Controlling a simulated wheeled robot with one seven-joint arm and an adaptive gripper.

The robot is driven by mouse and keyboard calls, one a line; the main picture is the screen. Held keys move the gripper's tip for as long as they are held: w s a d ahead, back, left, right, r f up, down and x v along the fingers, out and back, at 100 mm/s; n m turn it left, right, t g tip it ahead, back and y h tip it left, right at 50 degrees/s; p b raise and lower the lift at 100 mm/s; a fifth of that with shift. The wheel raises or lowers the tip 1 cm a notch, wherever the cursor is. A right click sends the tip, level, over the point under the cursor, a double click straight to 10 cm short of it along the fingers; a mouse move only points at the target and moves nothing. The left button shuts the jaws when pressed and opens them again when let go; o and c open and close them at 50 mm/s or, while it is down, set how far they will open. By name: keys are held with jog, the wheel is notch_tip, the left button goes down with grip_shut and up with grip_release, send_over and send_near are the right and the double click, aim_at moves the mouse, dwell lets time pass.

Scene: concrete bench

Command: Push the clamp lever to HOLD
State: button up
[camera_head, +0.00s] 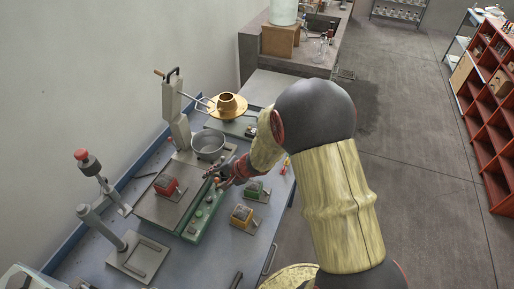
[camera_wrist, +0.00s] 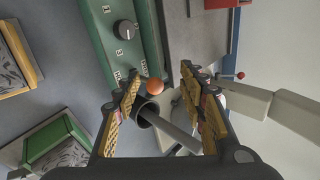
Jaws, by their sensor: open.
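My gripper (camera_head: 218,174) hovers over the far end of the green control panel (camera_head: 203,215). In the wrist view my gripper (camera_wrist: 160,85) is open, its two yellow-padded fingers apart. An orange ball knob (camera_wrist: 155,86) shows between the fingertips, near the panel's end. A grey rod (camera_wrist: 176,132) with a dark round opening lies below the ball between the fingers. The rod and ball look like the clamp lever, but I cannot tell for sure how they join. The green panel (camera_wrist: 128,40) carries a black dial and small white labels. I cannot read HOLD, and contact with the lever is unclear.
A red block (camera_head: 166,184) lies left of the panel. A red-topped lever (camera_head: 88,165) stands at left.

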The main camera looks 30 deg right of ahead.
jog(key=shift+w+a+r+g+h+p, duration=0.15)
jog(key=shift+w+g+h+p, duration=0.25)
jog(key=shift+p, duration=1.85)
jog(key=shift+w+a+g+h+p, duration=0.15)
jog(key=shift+g+p, duration=0.3)
jog(key=shift+p, duration=1.85)
jog(key=shift+w+a+r+g+h+p, duration=0.15)
jog(key=shift+g+h+p, duration=0.25)
jog(key=shift+p, duration=1.85)
jog(key=p, duration=0.3)
jog(key=g+p, duration=0.1)
jog(key=p, duration=0.2)
jog(key=shift+w+a+f+h, duration=0.15)
jog(key=shift+a+f+h, duration=0.1)
jog(key=shift+f, duration=0.05)
